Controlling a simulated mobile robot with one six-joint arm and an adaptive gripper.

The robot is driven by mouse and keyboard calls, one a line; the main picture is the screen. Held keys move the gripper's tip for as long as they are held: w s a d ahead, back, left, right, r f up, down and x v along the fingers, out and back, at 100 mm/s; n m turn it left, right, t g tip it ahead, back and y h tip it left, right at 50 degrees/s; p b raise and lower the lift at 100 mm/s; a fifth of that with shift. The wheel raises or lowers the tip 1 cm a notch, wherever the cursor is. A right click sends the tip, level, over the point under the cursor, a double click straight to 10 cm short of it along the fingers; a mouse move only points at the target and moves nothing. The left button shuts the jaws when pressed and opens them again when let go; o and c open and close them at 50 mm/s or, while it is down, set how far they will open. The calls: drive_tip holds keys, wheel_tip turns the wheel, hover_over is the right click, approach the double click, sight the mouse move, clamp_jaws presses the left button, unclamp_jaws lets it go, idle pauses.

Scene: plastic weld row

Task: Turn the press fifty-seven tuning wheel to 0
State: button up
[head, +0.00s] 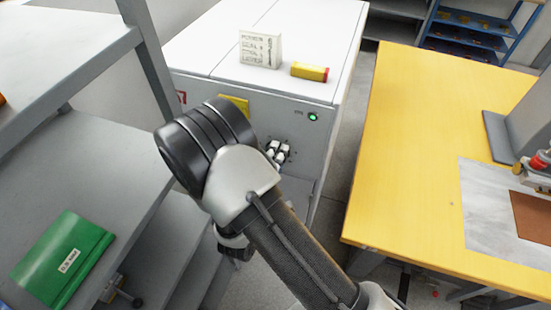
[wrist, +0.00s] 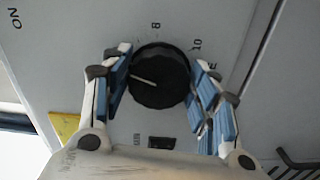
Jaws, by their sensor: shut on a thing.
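The tuning wheel (wrist: 165,92) is a round black knob on a grey panel in the wrist view. A thin white pointer line on it points left in the picture, slightly upward. The printed numbers 8 and 10 stand above and to the upper right of it; no 0 is readable. My gripper (wrist: 163,66) is shut on the wheel, with blue-padded fingers on its left and right sides.
A sign block (head: 260,49) and a yellow-red box (head: 310,71) lie on the cabinet top. A yellow table (head: 410,150) stands to the right, across a narrow floor gap. Grey shelving with a green binder (head: 62,258) is at the left.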

drive_tip(key=n, duration=0.2)
drive_tip(key=n+p, duration=0.1)
drive_tip(key=n, duration=0.4)
drive_tip(key=shift+r, duration=0.25)
drive_tip(key=n+p, duration=0.1)
drive_tip(key=n, duration=0.3)
drive_tip(key=n+p, duration=0.2)
drive_tip(key=n, duration=0.2)
drive_tip(key=shift+a+r, duration=0.1)
drive_tip(key=n+p, duration=0.1)
drive_tip(key=n, duration=0.3)
drive_tip(key=shift+a, duration=0.1)
drive_tip(key=n+p, duration=0.2)
drive_tip(key=n, duration=0.3)
drive_tip(key=n+p, duration=0.1)
drive_tip(key=n, duration=0.5)
drive_tip(key=shift+w+a+p, duration=0.15)
drive_tip(key=shift+a+p, duration=0.05)
drive_tip(key=shift+p, duration=0.15)
drive_tip(key=shift+n, duration=0.4)
